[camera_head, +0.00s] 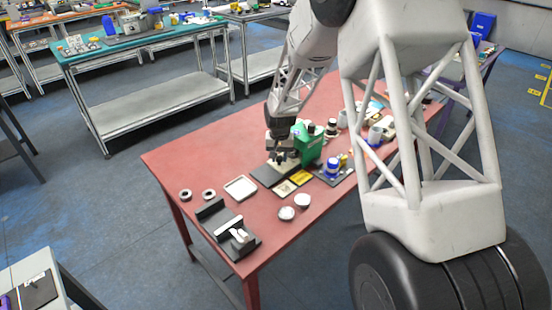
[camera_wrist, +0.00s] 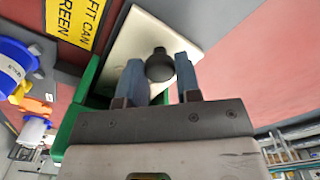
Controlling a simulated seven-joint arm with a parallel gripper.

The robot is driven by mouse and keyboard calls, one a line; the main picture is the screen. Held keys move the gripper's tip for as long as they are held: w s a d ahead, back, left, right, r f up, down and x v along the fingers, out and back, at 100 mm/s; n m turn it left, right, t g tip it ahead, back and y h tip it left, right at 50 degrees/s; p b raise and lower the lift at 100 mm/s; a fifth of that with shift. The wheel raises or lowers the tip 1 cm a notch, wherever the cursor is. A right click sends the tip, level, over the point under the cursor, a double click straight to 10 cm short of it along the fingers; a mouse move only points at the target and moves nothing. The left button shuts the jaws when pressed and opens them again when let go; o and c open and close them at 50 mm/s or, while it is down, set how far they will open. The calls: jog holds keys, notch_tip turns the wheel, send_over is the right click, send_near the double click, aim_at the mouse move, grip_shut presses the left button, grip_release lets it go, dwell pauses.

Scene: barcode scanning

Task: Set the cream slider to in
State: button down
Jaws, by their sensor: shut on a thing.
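My gripper (camera_head: 282,157) is at the green housing (camera_head: 309,147) on the red table. In the wrist view my gripper (camera_wrist: 160,75) has its two blue-grey fingers on either side of a round dark knob (camera_wrist: 159,64), shut on it. The knob stands on the cream slider (camera_wrist: 128,50), a flat cream plate. The plate's near part is hidden by the fingers and the green frame (camera_wrist: 88,85) beside it. In the head view the gripper hides most of the slider, so its exact travel cannot be told.
A yellow label (camera_wrist: 75,18) lies beside the slider. A blue-and-white spool (camera_head: 332,167) stands right of the housing. Red table is bare at left.

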jog(key=c, duration=0.8)
grip_release()
jog(key=shift+r, duration=0.15)
jog(key=shift+r, duration=3.8)
